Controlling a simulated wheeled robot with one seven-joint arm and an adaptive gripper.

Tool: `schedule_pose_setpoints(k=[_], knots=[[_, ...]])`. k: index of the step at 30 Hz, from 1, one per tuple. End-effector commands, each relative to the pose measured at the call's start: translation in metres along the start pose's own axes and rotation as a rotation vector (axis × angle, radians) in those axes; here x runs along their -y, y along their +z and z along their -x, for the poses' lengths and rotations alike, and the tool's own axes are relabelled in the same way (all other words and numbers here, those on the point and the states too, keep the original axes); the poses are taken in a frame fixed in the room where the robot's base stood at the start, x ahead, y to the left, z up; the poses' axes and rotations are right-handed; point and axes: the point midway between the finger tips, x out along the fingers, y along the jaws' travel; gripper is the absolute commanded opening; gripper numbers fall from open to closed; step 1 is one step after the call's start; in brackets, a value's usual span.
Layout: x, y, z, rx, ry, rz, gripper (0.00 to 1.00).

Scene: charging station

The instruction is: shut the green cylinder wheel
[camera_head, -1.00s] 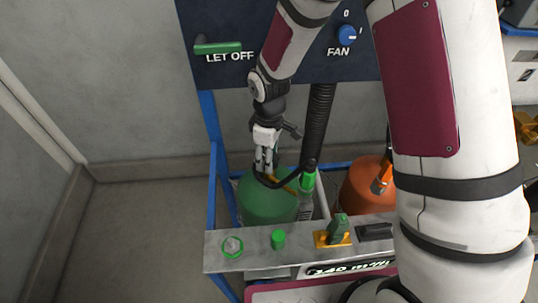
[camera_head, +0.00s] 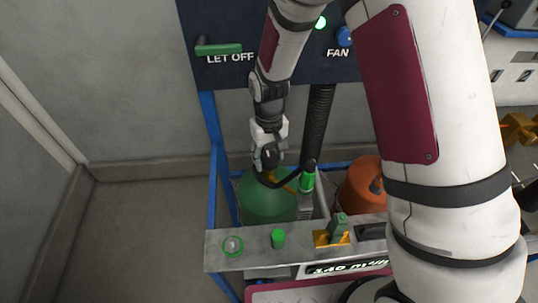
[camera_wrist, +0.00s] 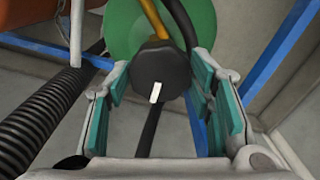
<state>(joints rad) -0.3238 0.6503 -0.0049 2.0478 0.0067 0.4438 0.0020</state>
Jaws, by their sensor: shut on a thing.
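The green cylinder (camera_head: 268,203) stands in the blue frame below the panel. In the wrist view its rounded green top (camera_wrist: 205,22) shows behind a round black wheel (camera_wrist: 160,68) with a white mark. My gripper (camera_head: 267,163) is directly above the cylinder, pointing down. In the wrist view its teal-padded fingers (camera_wrist: 162,88) are on both sides of the wheel, shut on it. In the head view the wheel is hidden by my gripper. A yellow pipe (camera_wrist: 153,18) and a dark hose run by the wheel.
An orange cylinder (camera_head: 361,188) stands to the right. A black corrugated hose (camera_head: 317,125) runs down close to my gripper. A grey bar (camera_head: 258,242) with a green button and switches lies in front. Floor at left is clear.

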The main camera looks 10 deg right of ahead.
Motion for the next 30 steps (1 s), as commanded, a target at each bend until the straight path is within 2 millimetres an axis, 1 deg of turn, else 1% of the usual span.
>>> schedule_pose_setpoints(k=[6, 20, 21, 23, 24, 30], knots=[[0.0000, -0.0004, 0.0004, -0.001, 0.000, -0.052, 0.20], [-0.0003, -0.0004, 0.0003, -0.001, 0.000, -0.066, 0.20], [-0.0003, -0.0004, 0.0003, -0.001, 0.000, -0.066, 0.53], [-0.0003, -0.0004, 0.0003, -0.001, 0.000, -0.065, 0.66], [-0.0002, -0.0004, 0.0003, -0.001, 0.000, -0.064, 0.68], [-0.0001, -0.0002, 0.0001, -0.001, 0.000, -0.063, 0.68]])
